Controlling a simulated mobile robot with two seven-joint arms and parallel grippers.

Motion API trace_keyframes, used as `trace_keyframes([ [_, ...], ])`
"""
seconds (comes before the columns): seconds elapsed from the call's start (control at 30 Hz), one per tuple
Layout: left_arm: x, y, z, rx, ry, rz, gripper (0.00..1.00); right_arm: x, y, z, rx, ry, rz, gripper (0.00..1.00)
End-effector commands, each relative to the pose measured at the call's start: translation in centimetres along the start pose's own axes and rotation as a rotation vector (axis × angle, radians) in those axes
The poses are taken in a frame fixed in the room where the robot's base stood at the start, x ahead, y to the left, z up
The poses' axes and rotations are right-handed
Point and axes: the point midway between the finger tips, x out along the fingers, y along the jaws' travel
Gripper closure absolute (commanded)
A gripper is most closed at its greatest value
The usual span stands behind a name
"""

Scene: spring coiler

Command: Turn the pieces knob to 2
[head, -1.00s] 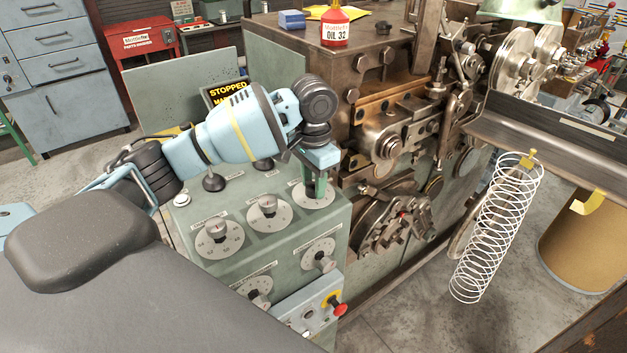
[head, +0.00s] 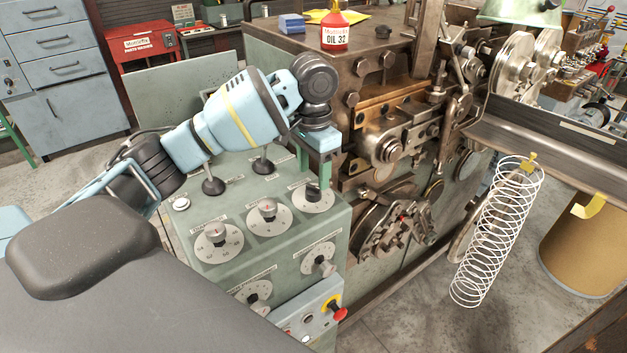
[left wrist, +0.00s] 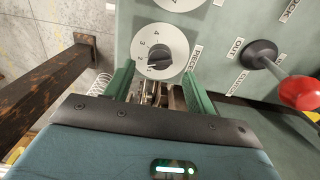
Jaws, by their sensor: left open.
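The pieces knob is a small black knob (head: 313,191) on a round white dial at the upper right of the green control panel. In the left wrist view the knob (left wrist: 159,61) sits upright in the picture's middle, on a dial (left wrist: 175,43) numbered around its rim. My right gripper is not in view.
Two other dials (head: 219,243) (head: 268,216) sit left of it, with ball levers (head: 264,164) behind. A red button (head: 338,313) is on the lower box. The coiler machine (head: 390,140) stands close on the right. A white spring (head: 497,230) hangs farther right.

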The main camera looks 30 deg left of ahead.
Motion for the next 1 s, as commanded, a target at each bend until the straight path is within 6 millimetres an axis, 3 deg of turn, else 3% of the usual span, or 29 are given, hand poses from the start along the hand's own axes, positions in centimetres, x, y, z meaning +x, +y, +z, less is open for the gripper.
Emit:
trace_keyframes([
  [0.1,-1.9,0.0,-0.1,0.001,0.004,-0.001,0.44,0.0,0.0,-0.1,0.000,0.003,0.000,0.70],
  [0.3,-3.3,0.0,0.0,0.001,0.001,0.000,0.44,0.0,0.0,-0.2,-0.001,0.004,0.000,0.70],
  [1.0,-3.4,0.0,0.0,0.001,0.001,0.000,0.44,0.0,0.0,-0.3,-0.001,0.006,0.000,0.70],
])
